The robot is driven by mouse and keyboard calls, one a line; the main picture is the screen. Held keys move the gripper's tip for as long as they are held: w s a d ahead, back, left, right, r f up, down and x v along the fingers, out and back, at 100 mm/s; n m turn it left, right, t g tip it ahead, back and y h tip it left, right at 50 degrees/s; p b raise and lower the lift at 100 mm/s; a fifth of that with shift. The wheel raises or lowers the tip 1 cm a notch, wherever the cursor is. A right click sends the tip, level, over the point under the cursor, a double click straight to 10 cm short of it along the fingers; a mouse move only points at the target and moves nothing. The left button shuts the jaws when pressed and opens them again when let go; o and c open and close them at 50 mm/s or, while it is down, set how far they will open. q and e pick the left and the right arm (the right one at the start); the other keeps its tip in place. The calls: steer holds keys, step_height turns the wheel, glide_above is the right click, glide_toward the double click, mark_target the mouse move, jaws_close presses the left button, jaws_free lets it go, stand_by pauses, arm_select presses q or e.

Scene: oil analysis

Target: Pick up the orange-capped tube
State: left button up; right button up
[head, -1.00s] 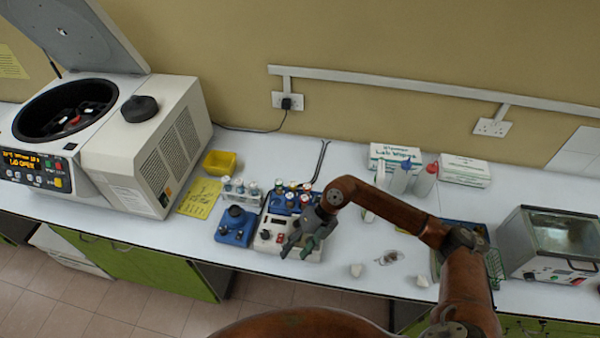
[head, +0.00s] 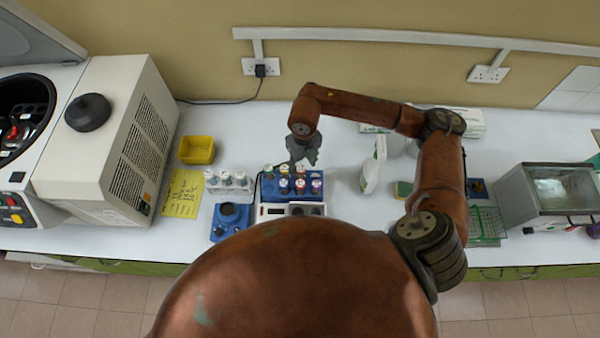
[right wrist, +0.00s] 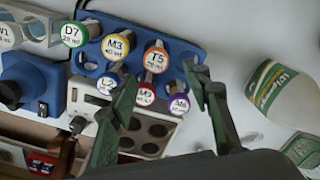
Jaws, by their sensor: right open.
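The orange-capped tube (right wrist: 155,56), labelled T5, stands in the blue rack (right wrist: 189,50) in the right wrist view. It is at the right end of the far row, beside the yellow-ringed M3 tube (right wrist: 117,46). The red M9 tube (right wrist: 146,93) and purple M5 tube (right wrist: 179,104) stand near it. My right gripper (right wrist: 160,82) is open and empty, with its fingers apart on either side of the space near T5. In the head view my right gripper (head: 302,162) hangs over the back of the rack (head: 273,190) and partly hides the tubes. My left gripper is out of view.
A block with dark round wells (right wrist: 155,130) adjoins the rack's front. A clear tube rack (head: 229,183), blue device (head: 231,218), yellow tray (head: 197,150) and centrifuge (head: 110,140) are left. Bench between rack and bottle is clear.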

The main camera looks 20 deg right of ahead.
mark_target(301, 168)
steer(key=f, duration=0.1)
steer(key=w+f+p, duration=0.1)
steer(key=f, duration=0.2)
steer(key=shift+w+a+f, duration=0.1)
steer(key=shift+w+a, duration=0.05)
steer(key=shift+w, duration=0.25)
steer(key=shift+s+f, duration=0.35)
steer(key=shift+f, duration=0.1)
steer(key=shift+w+f, duration=0.1)
steer(key=shift+w, duration=0.1)
steer(key=shift+c, duration=0.4)
steer(key=shift+s, duration=0.15)
steer(key=c, duration=0.6)
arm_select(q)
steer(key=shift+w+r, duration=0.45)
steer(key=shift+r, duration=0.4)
arm_select(e)
steer(key=c, duration=0.4)
